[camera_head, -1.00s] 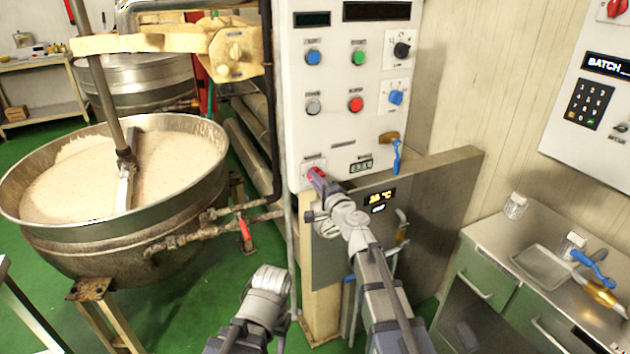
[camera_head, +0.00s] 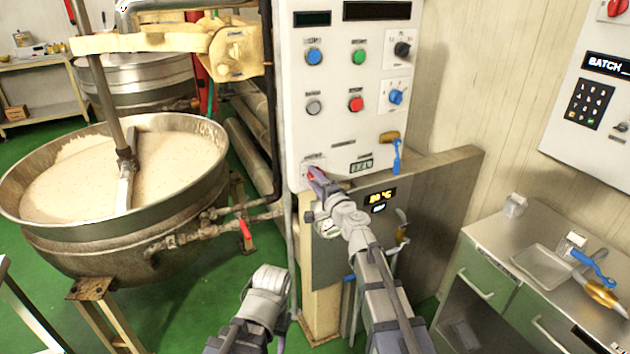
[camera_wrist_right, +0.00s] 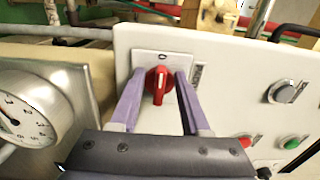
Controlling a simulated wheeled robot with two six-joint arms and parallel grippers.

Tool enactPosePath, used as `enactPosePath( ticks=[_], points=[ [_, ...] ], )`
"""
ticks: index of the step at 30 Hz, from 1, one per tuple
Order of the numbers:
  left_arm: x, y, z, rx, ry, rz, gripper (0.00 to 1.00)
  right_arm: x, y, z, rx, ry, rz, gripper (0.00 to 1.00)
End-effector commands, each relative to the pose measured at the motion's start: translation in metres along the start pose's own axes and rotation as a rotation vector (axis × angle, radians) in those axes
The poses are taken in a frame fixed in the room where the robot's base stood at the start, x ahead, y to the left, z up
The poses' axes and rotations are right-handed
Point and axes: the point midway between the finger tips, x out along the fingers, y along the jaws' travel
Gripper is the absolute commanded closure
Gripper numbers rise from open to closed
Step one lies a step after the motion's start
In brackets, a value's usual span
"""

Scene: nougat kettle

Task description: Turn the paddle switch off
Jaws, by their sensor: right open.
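The red paddle switch (camera_wrist_right: 159,86) sits on a small plate at the corner of the white control panel (camera_head: 345,120). In the head view it is at the panel's lower left, mostly hidden by my right gripper (camera_head: 317,181). In the right wrist view my right gripper (camera_wrist_right: 158,77) is open, with one purple finger on each side of the red paddle. Narrow gaps seem to show between the fingers and the paddle; contact cannot be made out. Part of my left arm shows at the bottom of the head view, but its fingers do not.
Blue, green, grey and red buttons and rotary knobs are on the panel above. A blue-handled lever (camera_head: 396,155) is at its lower right. A round gauge (camera_wrist_right: 27,108) is close on the left in the wrist view. A kettle (camera_head: 120,200) stands left, a steel counter (camera_head: 530,235) right.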

Motion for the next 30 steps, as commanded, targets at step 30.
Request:
enactPosePath(
  ticks=[30],
  points=[
    [0.000, 0.000, 0.000, 0.000, 0.000, 0.000, 0.50, -0.078, 0.000, 0.000, -0.001, -0.001, 0.000, 0.54]
  ],
)
